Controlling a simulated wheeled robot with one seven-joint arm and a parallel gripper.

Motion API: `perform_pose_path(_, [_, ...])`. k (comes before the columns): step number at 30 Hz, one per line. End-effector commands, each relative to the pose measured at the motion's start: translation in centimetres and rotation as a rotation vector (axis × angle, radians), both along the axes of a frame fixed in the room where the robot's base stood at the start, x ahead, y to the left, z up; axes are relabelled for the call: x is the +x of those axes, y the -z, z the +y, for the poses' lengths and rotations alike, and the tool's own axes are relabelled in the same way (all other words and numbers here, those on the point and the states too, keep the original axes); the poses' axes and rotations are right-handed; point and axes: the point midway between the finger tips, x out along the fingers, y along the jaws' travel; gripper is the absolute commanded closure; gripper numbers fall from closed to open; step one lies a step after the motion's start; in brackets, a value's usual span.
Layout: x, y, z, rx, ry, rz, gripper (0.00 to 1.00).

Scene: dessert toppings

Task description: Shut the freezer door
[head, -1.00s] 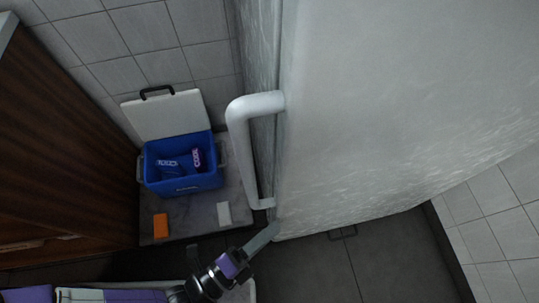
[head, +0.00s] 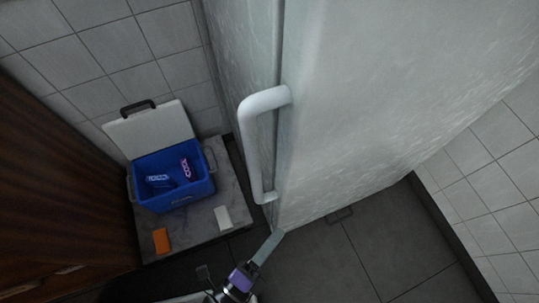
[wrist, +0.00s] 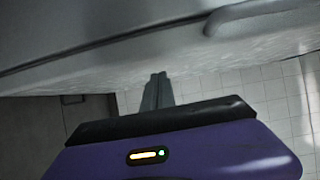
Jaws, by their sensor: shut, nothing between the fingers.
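The freezer is tall and frosty white, and its broad pale door panel (head: 390,110) fills the right half of the head view. A white bar handle (head: 250,150) stands out from the panel's left edge. The handle also shows at the top right of the wrist view (wrist: 245,14), with a dark seam across the pale surface. I cannot tell how wide any door gap is. My gripper (head: 276,236) is shut and empty, its tips at the panel's lower left corner, below the handle. Its fingers also show in the wrist view (wrist: 157,80). Contact with the panel is unclear.
A blue cooler (head: 172,180) with its white lid open stands left on a grey slab (head: 195,232), with packs inside. An orange block (head: 161,240) and a white block (head: 222,217) lie before it. Dark wood furniture (head: 60,190) is far left. Tiled floor (head: 365,255) below the panel is clear.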

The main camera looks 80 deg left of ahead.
Motion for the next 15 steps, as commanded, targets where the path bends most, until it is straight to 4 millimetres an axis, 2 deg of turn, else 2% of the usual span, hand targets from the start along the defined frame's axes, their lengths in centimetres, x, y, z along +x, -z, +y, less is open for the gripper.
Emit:
perform_pose_path(9, [-5.3,0.1,0.9,0.0,0.003,0.003,1.0])
perform_pose_path(15, [-7.7,0.0,1.4,-0.001,0.004,0.0,1.0])
